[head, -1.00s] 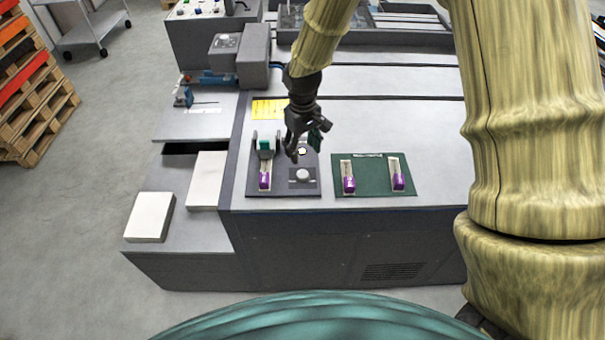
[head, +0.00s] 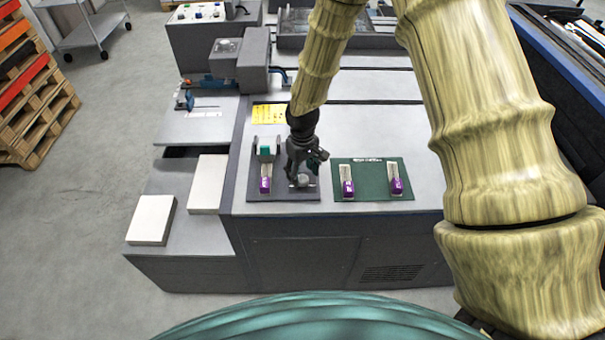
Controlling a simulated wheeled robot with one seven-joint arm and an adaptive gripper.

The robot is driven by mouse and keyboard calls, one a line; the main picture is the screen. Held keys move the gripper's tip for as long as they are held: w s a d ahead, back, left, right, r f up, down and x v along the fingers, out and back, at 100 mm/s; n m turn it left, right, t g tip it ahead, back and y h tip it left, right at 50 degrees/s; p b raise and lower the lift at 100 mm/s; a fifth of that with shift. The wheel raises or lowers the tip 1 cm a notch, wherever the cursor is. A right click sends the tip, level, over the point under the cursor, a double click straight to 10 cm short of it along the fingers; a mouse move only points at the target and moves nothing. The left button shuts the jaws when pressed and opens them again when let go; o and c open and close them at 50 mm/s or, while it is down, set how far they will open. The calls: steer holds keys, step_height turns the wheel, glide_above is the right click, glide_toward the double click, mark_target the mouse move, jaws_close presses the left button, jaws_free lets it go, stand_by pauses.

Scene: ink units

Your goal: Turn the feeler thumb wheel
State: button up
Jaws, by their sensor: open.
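A small round pale knob (head: 303,180) sits on the dark panel (head: 260,196) at the machine's near edge; it seems to be the feeler thumb wheel. My gripper (head: 303,173) points down at the knob, with its fingers open. The fingers partly cover the knob, and I cannot tell whether they touch it. To the left on the same panel stand a bracket with a green piece (head: 265,151) and a purple-and-white slider (head: 265,183).
A green panel (head: 371,190) with two purple-and-white sliders (head: 347,183) (head: 396,181) lies right of the gripper. A yellow label (head: 267,113) is behind the dark panel. White blocks (head: 151,220) (head: 208,183) lie on the lower ledge to the left.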

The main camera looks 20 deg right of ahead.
mark_target(302, 180)
steer(key=shift+f, duration=1.1)
steer(key=shift+c, duration=0.3)
steer(key=c, duration=1)
